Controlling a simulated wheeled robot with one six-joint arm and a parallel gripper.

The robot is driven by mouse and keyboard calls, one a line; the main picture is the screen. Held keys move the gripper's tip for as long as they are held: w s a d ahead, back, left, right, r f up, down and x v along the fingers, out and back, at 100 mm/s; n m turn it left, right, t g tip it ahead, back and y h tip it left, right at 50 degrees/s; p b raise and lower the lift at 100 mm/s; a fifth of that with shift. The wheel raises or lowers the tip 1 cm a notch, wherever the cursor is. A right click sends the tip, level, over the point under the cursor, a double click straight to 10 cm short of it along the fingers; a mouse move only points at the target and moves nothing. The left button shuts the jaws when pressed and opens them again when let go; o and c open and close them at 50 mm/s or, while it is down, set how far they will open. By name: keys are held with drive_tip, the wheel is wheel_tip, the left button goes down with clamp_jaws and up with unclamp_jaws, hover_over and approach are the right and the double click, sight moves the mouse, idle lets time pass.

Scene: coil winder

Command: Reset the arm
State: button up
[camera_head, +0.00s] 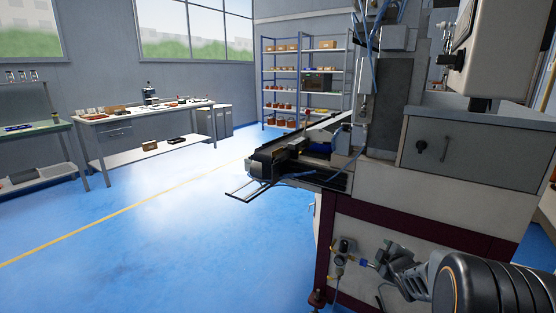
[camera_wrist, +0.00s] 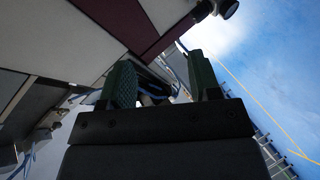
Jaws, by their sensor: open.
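My gripper (camera_wrist: 160,82) shows in the wrist view with its two dark green fingers apart. I see nothing held between them; dark fittings and a blue hose show beyond the gap. In the head view, part of my arm reaches in at the lower right, close to the front of the coil winder (camera_head: 430,235). The winder's white and dark red panels (camera_wrist: 95,30) also fill the upper left of the wrist view, close to my gripper.
A valve fitting with a gauge (camera_head: 343,250) sticks out from the winder near my arm. The winder's conveyor end (camera_head: 262,168) juts left. Workbenches (camera_head: 145,118) and a blue shelf rack (camera_head: 300,85) stand farther back. The blue floor (camera_head: 170,240) at left is clear.

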drive_tip(key=s+a+r+m+g+h+p, duration=0.1)
drive_tip(key=s+a+r+m+p, duration=0.15)
drive_tip(key=r, duration=0.35)
drive_tip(key=s+a+r+m+g+p, duration=0.2)
drive_tip(key=r+p, duration=0.2)
drive_tip(key=r, duration=0.2)
drive_tip(key=s+a+r+m+g+y+p, duration=0.1)
drive_tip(key=s+a+r+m+g+p, duration=0.2)
drive_tip(key=s+a+r+p, duration=0.3)
drive_tip(key=s+a+r+m+g+y+p, duration=0.1)
drive_tip(key=s+a+r+m+g+p, duration=0.2)
drive_tip(key=s, duration=1.1)
drive_tip(key=a+r+m+p, duration=0.1)
drive_tip(key=a+r+p, duration=0.2)
drive_tip(key=r+p, duration=0.2)
drive_tip(key=shift+s+a+r+m+g+y, duration=0.15)
drive_tip(key=shift+a+r+m+g+y, duration=0.15)
drive_tip(key=shift+r, duration=0.45)
drive_tip(key=shift+c, duration=0.5)
